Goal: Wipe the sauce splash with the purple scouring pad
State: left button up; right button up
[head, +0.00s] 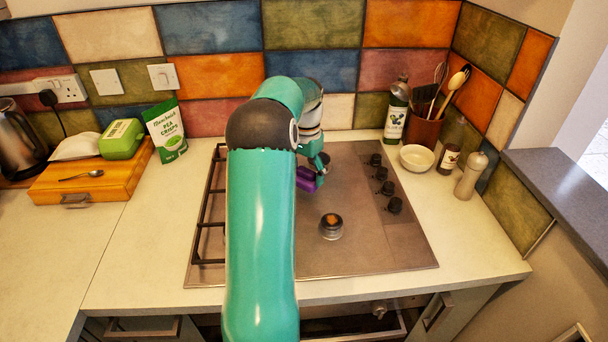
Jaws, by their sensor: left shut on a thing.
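My left arm reaches forward over the hob. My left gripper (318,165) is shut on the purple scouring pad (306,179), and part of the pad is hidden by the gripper. The pad is low over the grey hob (360,254); I cannot tell whether it touches the surface. I cannot make out the sauce splash; my arm covers much of the hob's left and middle. My right gripper is not in view.
A burner (331,225) and several knobs (387,188) are on the hob. A black pan grate (208,226) lies on its left. A white bowl (416,158), bottle (396,110), utensil pot (422,129) and pepper mill (470,177) stand right. A wooden box (92,180) is left.

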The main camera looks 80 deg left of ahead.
pick_arm(q)
jog(key=shift+r+p, duration=1.25)
jog(key=shift+r, duration=0.55)
